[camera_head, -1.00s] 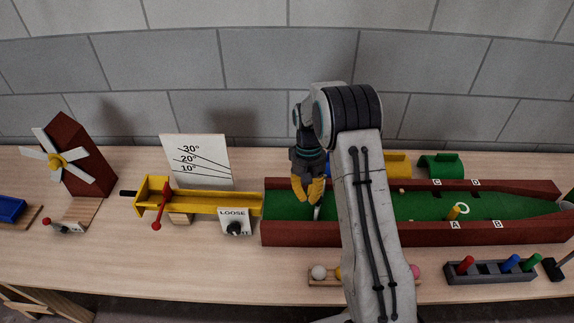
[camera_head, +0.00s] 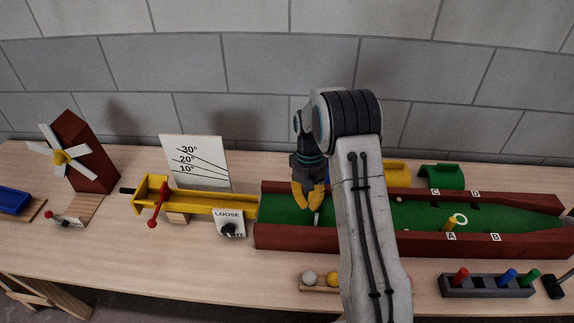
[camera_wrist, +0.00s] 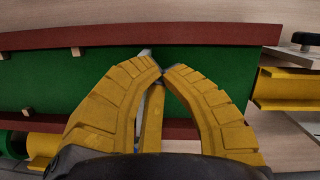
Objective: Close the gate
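My gripper (camera_head: 308,206) is over the left part of a green lane (camera_head: 275,213) with dark red side walls. In the wrist view its yellow fingertips (camera_wrist: 162,70) nearly meet, with no clear object between them. A thin pale piece (camera_head: 317,218) stands at the fingers in the head view. A pale piece (camera_wrist: 145,53) also shows behind the left fingertip in the wrist view; I cannot tell whether the fingers touch it or whether it is the gate. A red-knobbed lever (camera_head: 158,205) crosses the yellow channel (camera_head: 205,201) left of the lane.
A dial plate marked LOOSE (camera_head: 230,222) stands before the channel. A windmill (camera_head: 80,155) is at the left and an angle board (camera_head: 195,163) behind. A yellow post (camera_head: 450,225) stands in the lane. A dark peg rack (camera_head: 487,287) and balls (camera_head: 310,278) lie in front.

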